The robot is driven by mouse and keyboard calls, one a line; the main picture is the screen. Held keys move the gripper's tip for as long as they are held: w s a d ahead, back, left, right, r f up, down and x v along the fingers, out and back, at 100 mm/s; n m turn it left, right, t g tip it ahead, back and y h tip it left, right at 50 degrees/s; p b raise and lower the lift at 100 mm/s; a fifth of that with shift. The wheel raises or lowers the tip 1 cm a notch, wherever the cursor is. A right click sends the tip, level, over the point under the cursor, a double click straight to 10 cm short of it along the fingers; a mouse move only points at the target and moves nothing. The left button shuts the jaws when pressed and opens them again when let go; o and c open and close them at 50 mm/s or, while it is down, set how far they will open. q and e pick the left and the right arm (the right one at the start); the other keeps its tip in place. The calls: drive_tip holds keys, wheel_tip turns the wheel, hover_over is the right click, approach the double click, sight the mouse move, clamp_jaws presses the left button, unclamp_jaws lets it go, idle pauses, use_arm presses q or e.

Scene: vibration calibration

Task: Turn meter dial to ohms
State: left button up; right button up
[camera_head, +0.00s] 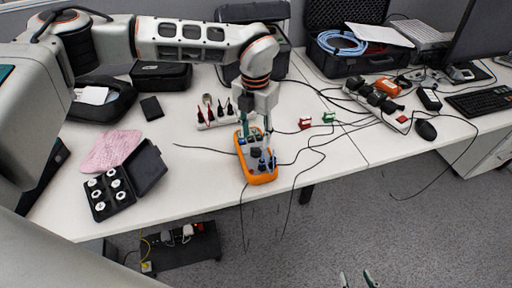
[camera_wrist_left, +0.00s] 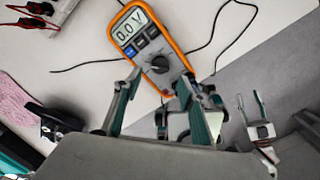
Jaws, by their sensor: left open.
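The orange-rimmed meter (camera_head: 262,178) lies on the table near its front edge, below my left gripper (camera_head: 257,137). In the left wrist view the meter (camera_wrist_left: 122,16) has a lit display (camera_wrist_left: 131,26) reading 0.0 V, with buttons under it. Its dark round dial (camera_wrist_left: 158,65) is below the buttons. My left gripper (camera_wrist_left: 157,84) is open, its two fingers apart on either side of the dial's lower side; I cannot tell whether they touch it. My right gripper (camera_head: 357,279) is at the bottom edge over the floor, fingertips apart, and also shows in the left wrist view (camera_wrist_left: 251,104).
Black cables run from the meter over the table edge. An open black case (camera_head: 148,168) with white round parts and a pink cloth (camera_head: 110,150) lie left. Probes on a rack (camera_head: 217,121) stand behind, and a power strip (camera_head: 378,104) lies right.

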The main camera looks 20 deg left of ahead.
sight(256, 149)
use_arm(q)
drive_tip(key=shift+f, duration=2.8)
drive_tip(key=c, duration=1.1)
